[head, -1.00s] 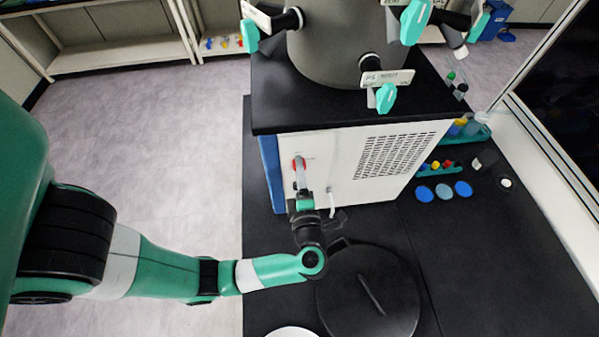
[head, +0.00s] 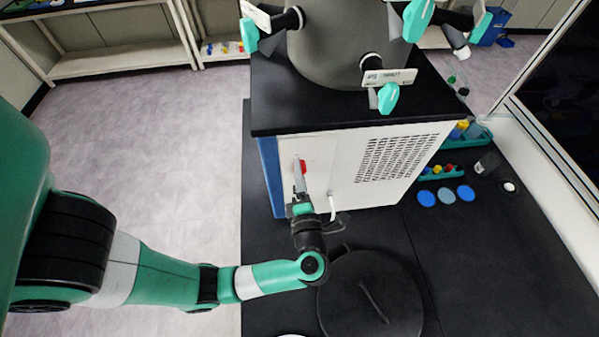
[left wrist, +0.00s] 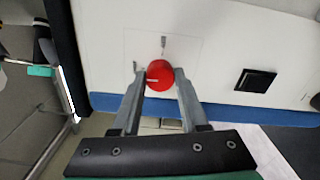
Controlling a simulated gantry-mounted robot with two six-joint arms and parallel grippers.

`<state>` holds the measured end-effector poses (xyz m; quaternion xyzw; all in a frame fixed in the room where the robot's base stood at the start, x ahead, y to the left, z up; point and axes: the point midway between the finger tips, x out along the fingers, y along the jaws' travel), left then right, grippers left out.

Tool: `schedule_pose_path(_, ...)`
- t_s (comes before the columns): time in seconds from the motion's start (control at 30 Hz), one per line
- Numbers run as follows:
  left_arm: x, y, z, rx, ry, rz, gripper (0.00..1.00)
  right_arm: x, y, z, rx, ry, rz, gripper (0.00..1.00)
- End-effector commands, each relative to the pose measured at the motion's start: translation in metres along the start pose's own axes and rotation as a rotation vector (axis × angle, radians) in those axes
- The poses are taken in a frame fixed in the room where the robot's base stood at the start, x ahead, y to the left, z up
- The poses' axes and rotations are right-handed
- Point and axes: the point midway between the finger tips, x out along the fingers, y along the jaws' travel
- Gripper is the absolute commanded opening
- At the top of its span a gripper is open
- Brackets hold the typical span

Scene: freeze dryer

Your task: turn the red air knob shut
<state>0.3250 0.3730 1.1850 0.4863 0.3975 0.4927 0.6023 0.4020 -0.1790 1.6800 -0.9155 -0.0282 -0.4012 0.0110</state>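The red air knob (left wrist: 159,75) is on the white side panel (left wrist: 215,60) of the freeze dryer. In the left wrist view it is a round red disc with a short pale mark on its left part. My left gripper (left wrist: 160,78) has one finger on each side of the knob, with no clear gap, and looks shut on it. The fingers point at the panel. My right gripper is in neither view.
A grey drum with teal-handled valves (head: 388,97) stands on top of the dryer. A round black lid (head: 370,290) lies on the black bench below my left wrist. A white spout (head: 332,208) sits right of the gripper. Blue discs (head: 427,198) lie at the right.

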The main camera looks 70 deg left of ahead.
Motion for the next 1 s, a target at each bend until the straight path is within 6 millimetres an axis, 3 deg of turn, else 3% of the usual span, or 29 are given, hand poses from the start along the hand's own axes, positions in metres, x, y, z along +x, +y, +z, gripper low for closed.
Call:
schedule_pose_path(0.03,0.000,0.000,0.000,0.000,0.000,0.000,0.54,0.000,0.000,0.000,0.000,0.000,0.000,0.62)
schedule_pose_path(0.13,0.000,0.000,0.000,0.000,0.000,0.000,0.72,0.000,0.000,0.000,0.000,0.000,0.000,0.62)
schedule_pose_path(0.5,-0.006,-0.001,0.001,0.002,-0.001,0.000,0.72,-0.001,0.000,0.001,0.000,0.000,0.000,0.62)
schedule_pose_path(1.0,-0.107,-0.001,0.001,0.000,-0.004,-0.002,0.72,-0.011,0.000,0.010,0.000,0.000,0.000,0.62)
